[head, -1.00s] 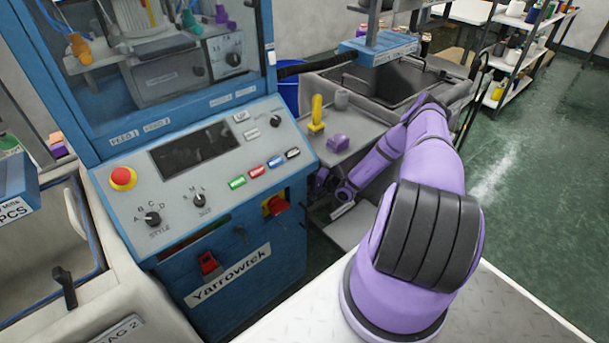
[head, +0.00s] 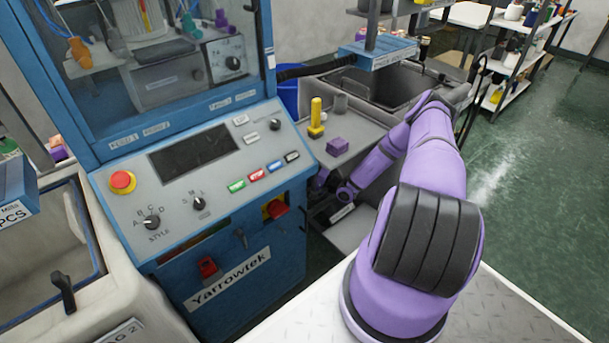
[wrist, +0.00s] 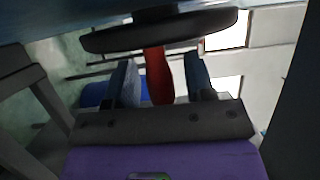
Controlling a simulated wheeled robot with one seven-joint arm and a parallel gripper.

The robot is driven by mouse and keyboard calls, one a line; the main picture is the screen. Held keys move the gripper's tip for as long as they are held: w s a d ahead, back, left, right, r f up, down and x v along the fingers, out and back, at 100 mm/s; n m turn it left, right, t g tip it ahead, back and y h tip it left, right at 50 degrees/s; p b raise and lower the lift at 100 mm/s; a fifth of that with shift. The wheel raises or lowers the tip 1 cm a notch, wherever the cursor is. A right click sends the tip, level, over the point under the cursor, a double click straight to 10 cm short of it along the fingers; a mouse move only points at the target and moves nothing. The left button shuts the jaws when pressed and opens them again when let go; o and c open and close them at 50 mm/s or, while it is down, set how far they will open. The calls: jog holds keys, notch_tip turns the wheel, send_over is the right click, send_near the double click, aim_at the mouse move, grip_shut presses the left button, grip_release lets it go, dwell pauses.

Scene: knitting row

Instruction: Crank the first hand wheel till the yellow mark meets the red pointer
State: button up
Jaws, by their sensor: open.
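In the wrist view, a dark hand wheel (wrist: 160,30) is seen nearly edge-on across the top. A red handle (wrist: 158,76) hangs from it toward me. My gripper (wrist: 161,82) is open, with one blue-grey finger on each side of the handle. The handle stands between the fingers, with a visible gap on both sides. In the head view my gripper is low by the blue machine's right side, mostly hidden by the machine and my arm. The wheel cannot be made out there. I cannot make out the yellow mark or the red pointer in either view.
The blue machine (head: 250,262) with its sloped control panel (head: 215,205) stands left of my arm. A grey bench (head: 352,128) behind it holds a yellow piece (head: 316,118) and a purple block (head: 338,146). Green floor (head: 540,150) is open at the right.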

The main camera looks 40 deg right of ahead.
jog(key=v, duration=1)
jog(key=shift+s+d, duration=0.2)
jog(key=shift+s, duration=0.05)
